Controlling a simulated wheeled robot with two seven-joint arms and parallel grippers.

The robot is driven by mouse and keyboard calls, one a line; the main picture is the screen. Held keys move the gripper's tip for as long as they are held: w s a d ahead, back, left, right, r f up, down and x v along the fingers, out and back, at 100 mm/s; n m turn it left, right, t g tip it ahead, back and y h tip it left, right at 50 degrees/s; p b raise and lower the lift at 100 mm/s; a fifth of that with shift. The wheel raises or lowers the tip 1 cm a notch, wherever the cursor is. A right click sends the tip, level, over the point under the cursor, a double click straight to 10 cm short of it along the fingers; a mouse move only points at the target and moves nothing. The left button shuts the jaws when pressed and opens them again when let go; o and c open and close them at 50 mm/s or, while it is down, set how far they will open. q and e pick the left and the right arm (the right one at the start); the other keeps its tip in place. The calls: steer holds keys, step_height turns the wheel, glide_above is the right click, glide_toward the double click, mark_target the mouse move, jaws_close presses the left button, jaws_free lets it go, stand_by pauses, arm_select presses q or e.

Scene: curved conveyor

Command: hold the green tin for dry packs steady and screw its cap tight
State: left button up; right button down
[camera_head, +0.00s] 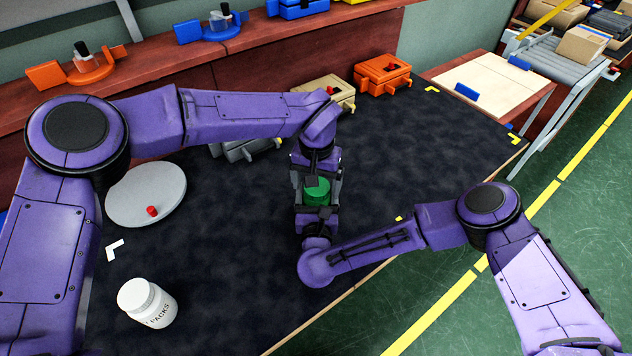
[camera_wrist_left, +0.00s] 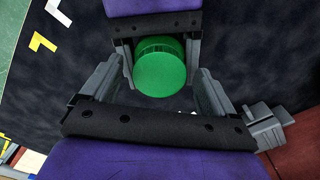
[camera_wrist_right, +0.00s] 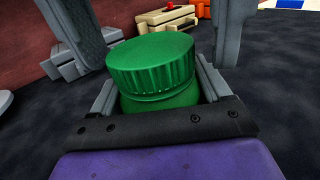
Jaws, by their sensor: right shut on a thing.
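The green tin (camera_head: 318,197) stands upright on the dark mat with its green ribbed cap on top. The cap (camera_wrist_right: 151,62) shows large in the right wrist view, seated on the body (camera_wrist_right: 160,100). The cap's flat top also shows in the left wrist view (camera_wrist_left: 160,74). My right gripper (camera_wrist_right: 158,95) is shut on the tin's body, below the cap. My left gripper (camera_head: 318,178) is above the tin, its fingers apart on either side of the cap; it also shows in the left wrist view (camera_wrist_left: 160,85). The fingers do not appear to touch the cap.
A white jar (camera_head: 148,303) marked PACKS stands at the front left. A round grey disc (camera_head: 146,196) with a red knob (camera_head: 152,211) lies behind it. Beige (camera_head: 326,92) and orange (camera_head: 382,74) fixtures stand at the back. The mat (camera_head: 230,270) is clear between jar and tin.

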arm_select(q)
steer(key=shift+r, duration=2.25)
steer(key=shift+c, duration=0.3)
